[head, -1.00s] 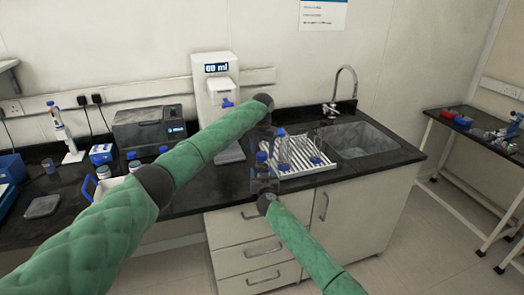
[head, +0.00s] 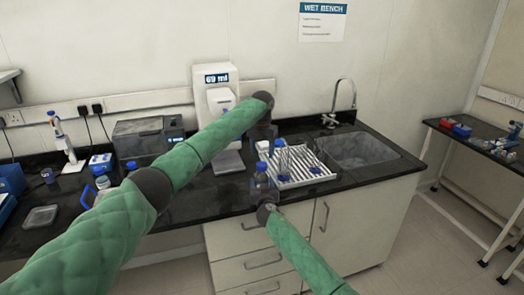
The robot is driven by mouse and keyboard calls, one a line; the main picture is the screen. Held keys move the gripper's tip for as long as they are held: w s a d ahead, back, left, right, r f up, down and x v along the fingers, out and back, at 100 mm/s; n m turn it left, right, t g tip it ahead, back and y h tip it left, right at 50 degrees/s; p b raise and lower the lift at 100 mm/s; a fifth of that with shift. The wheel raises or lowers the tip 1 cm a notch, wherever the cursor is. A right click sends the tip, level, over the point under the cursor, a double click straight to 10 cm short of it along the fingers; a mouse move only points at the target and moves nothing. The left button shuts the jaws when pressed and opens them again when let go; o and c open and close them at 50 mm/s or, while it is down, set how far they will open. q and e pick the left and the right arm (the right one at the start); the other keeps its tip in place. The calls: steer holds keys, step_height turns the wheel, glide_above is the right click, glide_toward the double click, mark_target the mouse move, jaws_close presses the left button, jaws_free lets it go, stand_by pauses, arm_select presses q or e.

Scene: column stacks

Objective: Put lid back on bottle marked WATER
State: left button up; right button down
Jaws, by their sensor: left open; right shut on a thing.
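A clear bottle (head: 261,182) with a blue top stands at the bench's front edge, left of the drying rack. My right gripper (head: 262,196) is shut on it from the front. No WATER marking is readable at this size. My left gripper (head: 263,130) is open, behind and above that bottle, and its fingers are small and partly hidden by the wrist. Clear glassware with blue tops stands at the rack's left side.
A white dispenser (head: 213,78) with a digital display stands behind my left arm. A grey sink (head: 360,150) is right of the rack. More blue-topped bottles (head: 103,183) and a grey box device (head: 140,140) are at the left.

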arm_select(q)
steer(key=shift+w+a+r, duration=0.25)
steer(key=shift+a+r, duration=0.05)
steer(key=shift+r, duration=0.3)
steer(key=shift+w+a+r, duration=0.2)
steer(key=shift+a+r, duration=0.05)
steer(key=shift+r, duration=0.35)
steer(key=n, duration=0.6)
steer(key=shift+s+r, duration=0.1)
steer(key=shift+r, duration=0.05)
steer(key=n, duration=0.5)
steer(key=shift+s+n, duration=0.1)
steer(key=shift+n, duration=0.3)
steer(key=n, duration=0.8)
steer(key=shift+s+d, duration=0.1)
steer(key=n, duration=0.4)
steer(key=shift+s+f+n, duration=0.1)
steer(key=shift+f+n, duration=0.15)
steer(key=shift+n, duration=0.05)
steer(key=n, duration=0.4)
steer(key=shift+d, duration=0.15)
steer(key=n, duration=0.7)
steer(key=shift+s+d+f, duration=0.1)
steer(key=shift+s, duration=0.05)
steer(key=n, duration=0.4)
steer(key=shift+d, duration=0.1)
steer(key=n, duration=1.1)
steer(key=shift+d+n, duration=0.1)
steer(key=shift+n, duration=0.2)
steer(key=n, duration=0.7)
